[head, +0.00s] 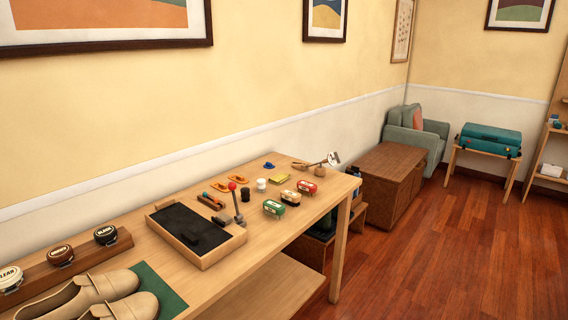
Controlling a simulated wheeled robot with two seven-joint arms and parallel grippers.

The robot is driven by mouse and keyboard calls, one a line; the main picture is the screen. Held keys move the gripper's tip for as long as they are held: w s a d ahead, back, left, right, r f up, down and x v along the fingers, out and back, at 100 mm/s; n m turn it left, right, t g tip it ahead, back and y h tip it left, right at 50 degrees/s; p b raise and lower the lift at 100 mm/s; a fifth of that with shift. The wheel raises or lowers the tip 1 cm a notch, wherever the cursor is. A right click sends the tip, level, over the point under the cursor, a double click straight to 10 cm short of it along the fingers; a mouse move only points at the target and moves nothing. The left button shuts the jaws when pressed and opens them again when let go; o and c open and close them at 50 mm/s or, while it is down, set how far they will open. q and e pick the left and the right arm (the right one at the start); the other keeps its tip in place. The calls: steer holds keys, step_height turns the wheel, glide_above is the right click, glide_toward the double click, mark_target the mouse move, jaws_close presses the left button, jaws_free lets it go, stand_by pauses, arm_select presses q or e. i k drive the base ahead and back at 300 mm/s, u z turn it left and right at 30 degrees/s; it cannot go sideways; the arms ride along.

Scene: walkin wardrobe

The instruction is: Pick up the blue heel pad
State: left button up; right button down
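A small blue item (268,166), which looks like the blue heel pad, lies on the wooden table (275,239) near its far end, close to the wall. It is too small for its exact shape to show. Orange flat pieces (220,185) lie to its left and a yellow piece (279,179) lies just in front of it. Neither of my grippers is in view.
Beige shoes (85,297) are at the near left. Open floor (430,260) lies right of the table.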

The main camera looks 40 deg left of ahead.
mark_target(269, 165)
steer(key=i, duration=2.3)
steer(key=u, duration=1.2)
